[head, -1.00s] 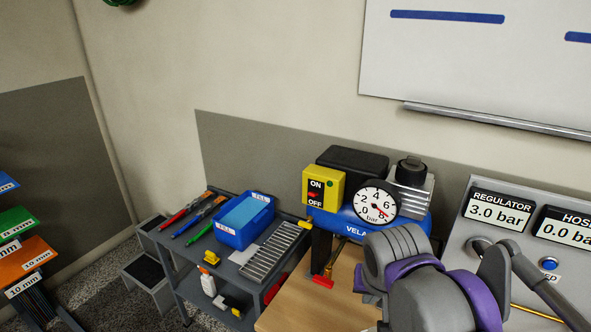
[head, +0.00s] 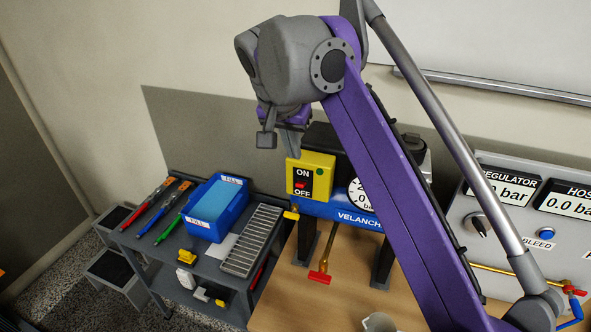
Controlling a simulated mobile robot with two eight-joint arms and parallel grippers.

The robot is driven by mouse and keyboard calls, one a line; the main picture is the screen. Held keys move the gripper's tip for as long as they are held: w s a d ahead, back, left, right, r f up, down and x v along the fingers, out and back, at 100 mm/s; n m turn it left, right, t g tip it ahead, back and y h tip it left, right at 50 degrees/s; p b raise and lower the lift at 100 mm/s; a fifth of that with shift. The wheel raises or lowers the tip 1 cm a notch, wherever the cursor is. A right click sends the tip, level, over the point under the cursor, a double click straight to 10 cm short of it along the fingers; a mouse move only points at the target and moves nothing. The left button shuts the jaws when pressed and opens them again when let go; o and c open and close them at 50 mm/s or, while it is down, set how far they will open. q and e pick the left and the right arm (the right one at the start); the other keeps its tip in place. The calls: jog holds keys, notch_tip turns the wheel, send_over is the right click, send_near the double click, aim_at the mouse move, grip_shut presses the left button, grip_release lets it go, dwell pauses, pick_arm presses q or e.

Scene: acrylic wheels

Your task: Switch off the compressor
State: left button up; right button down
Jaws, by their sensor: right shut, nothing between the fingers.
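The blue compressor (head: 325,211) stands on the wooden bench, with a yellow switch box (head: 311,176) at its left end. I cannot tell the switch's position for sure. My right gripper (head: 284,143) is shut and empty, pointing down just above the box's upper left corner in the picture. I cannot tell whether it touches. My right arm covers part of the round gauge (head: 358,193). My left gripper is out of view.
A grey cart (head: 160,250) at left carries screwdriver-like tools, a blue bin (head: 215,208) and a slatted rack (head: 252,240). A regulator panel (head: 500,222) stands at right. A red-handled drain valve (head: 319,277) hangs below the compressor. The bench front (head: 285,312) is mostly clear.

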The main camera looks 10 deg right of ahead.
aim_at(299, 187)
jog(key=b+x, duration=0.1)
jog(key=x, duration=0.9)
jog(key=shift+b, duration=0.35)
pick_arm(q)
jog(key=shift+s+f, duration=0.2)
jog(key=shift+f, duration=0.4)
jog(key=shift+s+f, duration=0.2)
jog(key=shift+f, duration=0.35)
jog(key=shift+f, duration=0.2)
pick_arm(e)
jog(key=shift+s+a+f+t+h, duration=0.2)
jog(key=shift+t+h, duration=0.1)
jog(key=shift+t, duration=0.2)
jog(key=shift+s+a+f+t+h+b, duration=0.15)
jog(key=shift+s+f+t+h+b, duration=0.15)
jog(key=shift+t, duration=0.25)
jog(key=shift+s+a+f+t+h+b, duration=0.15)
jog(key=shift+f+t+h, duration=0.1)
jog(key=shift+t+h, duration=0.25)
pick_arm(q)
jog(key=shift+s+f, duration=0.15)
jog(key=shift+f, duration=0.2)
pick_arm(e)
jog(key=shift+s+a+f+t+h, duration=0.1)
jog(key=shift+f+t+h, duration=0.1)
jog(key=shift+t+h, duration=0.3)
jog(key=shift+s+f+t+h, duration=0.1)
jog(key=shift+f+t+h, duration=0.15)
jog(key=shift+t, duration=0.4)
